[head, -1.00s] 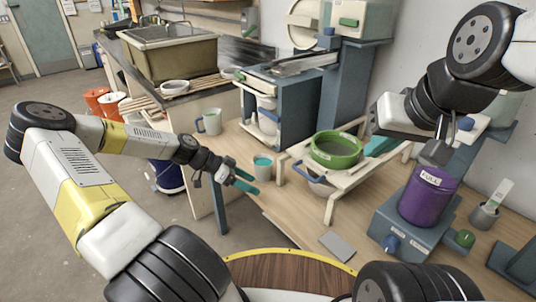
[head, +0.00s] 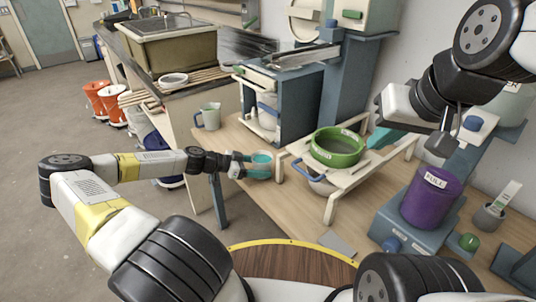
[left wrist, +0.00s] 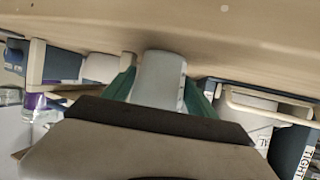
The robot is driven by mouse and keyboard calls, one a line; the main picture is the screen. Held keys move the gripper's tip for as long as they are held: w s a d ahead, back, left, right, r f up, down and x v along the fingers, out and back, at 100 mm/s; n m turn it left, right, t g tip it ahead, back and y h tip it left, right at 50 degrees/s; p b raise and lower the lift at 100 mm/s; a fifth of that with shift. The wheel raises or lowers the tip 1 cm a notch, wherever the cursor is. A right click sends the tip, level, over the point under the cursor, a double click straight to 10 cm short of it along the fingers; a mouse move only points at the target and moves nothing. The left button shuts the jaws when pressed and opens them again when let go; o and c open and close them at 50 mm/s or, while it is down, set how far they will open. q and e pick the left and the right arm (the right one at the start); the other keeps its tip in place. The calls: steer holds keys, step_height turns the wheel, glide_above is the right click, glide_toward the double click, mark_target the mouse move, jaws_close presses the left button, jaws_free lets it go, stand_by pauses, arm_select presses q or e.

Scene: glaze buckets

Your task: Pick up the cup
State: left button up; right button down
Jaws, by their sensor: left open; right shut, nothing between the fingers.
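My right gripper (head: 441,146) is shut and empty, above the purple bucket (head: 431,197) marked "FULL".
A green sieve (head: 338,148) sits on a wooden rack (head: 331,205) just right of the cup. A grey-green pitcher (head: 209,117) stands behind, to the left. A blue cabinet (head: 285,98) is at the back. A flat grey plate (head: 338,243) lies near the front edge.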

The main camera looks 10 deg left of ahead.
mark_target(262, 159)
arm_select(q)
steer(key=shift+w+d+f, duration=0.25)
steer(key=shift+d, duration=0.2)
steer(key=c, duration=1.4)
steer(key=shift+r, duration=0.25)
steer(key=shift+c, duration=0.2)
steer(key=shift+r, duration=1.5)
steer(key=s+d+r, duration=0.1)
steer(key=s+d, duration=0.2)
steer(key=s, duration=1.2)
steer(key=shift+s+r, duration=0.3)
steer(key=shift+s, duration=0.05)
